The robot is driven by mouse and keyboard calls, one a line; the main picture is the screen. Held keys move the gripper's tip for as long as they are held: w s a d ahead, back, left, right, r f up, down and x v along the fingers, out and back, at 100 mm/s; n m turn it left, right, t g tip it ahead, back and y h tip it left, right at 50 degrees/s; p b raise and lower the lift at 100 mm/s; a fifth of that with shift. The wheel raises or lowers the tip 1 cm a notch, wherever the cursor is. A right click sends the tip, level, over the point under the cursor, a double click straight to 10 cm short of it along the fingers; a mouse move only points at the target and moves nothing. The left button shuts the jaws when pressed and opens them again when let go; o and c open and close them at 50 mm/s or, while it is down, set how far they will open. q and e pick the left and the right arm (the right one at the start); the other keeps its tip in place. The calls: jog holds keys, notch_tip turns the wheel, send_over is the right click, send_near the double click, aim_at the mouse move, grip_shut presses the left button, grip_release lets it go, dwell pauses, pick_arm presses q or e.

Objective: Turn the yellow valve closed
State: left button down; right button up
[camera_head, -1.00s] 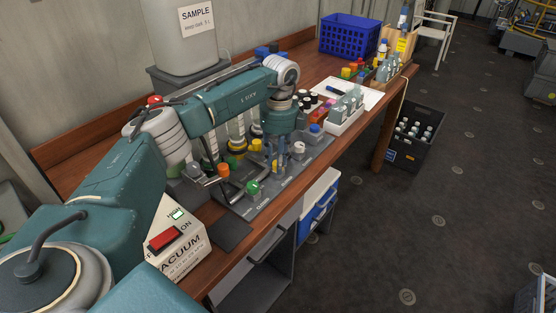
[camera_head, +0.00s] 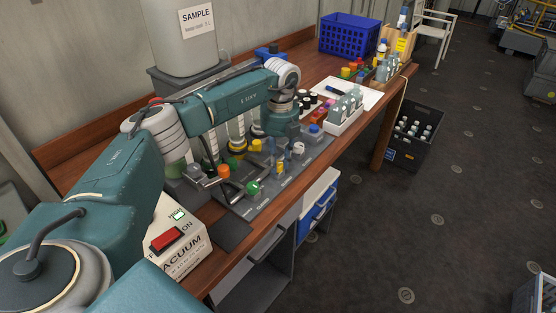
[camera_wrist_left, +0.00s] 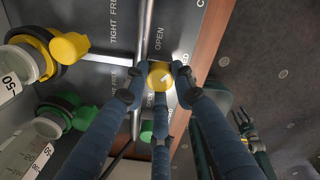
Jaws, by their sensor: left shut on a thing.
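In the left wrist view the yellow valve knob (camera_wrist_left: 160,74) sits between the blue fingers of my left gripper (camera_wrist_left: 160,84). The fingers close around it from both sides and from below. A white mark shows on its face. The word OPEN is printed on the dark panel close to it. In the head view my left gripper (camera_head: 273,156) points down at the valve panel (camera_head: 270,192), and its fingers are hard to make out there. A gripper, likely my right one, shows at the right of the wrist view (camera_wrist_left: 248,130); its jaw state is unclear.
A green knob (camera_wrist_left: 147,130) is just below the yellow one. Cylinders with yellow (camera_wrist_left: 70,45) and green fittings stand left. In the head view, the vacuum box (camera_head: 178,240), white bottle rack (camera_head: 345,122) and blue basket (camera_head: 348,36) share the bench. Floor on the right is mostly clear.

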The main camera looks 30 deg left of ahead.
aim_at(279, 163)
pick_arm(q)
jog(key=m, duration=0.5)
jog(key=shift+w+a+r, duration=0.15)
jog(key=shift+w+r, duration=0.1)
jog(key=shift+r, duration=0.05)
jog(key=shift+m, duration=2.4)
jog(key=c, duration=1.4)
grip_release()
jog(key=shift+f, duration=0.15)
jog(key=shift+s, duration=0.1)
notch_tip(279, 163, up, 12)
jog(key=shift+d, duration=0.3)
jog(key=shift+s+f, duration=0.1)
jog(key=shift+f, duration=0.05)
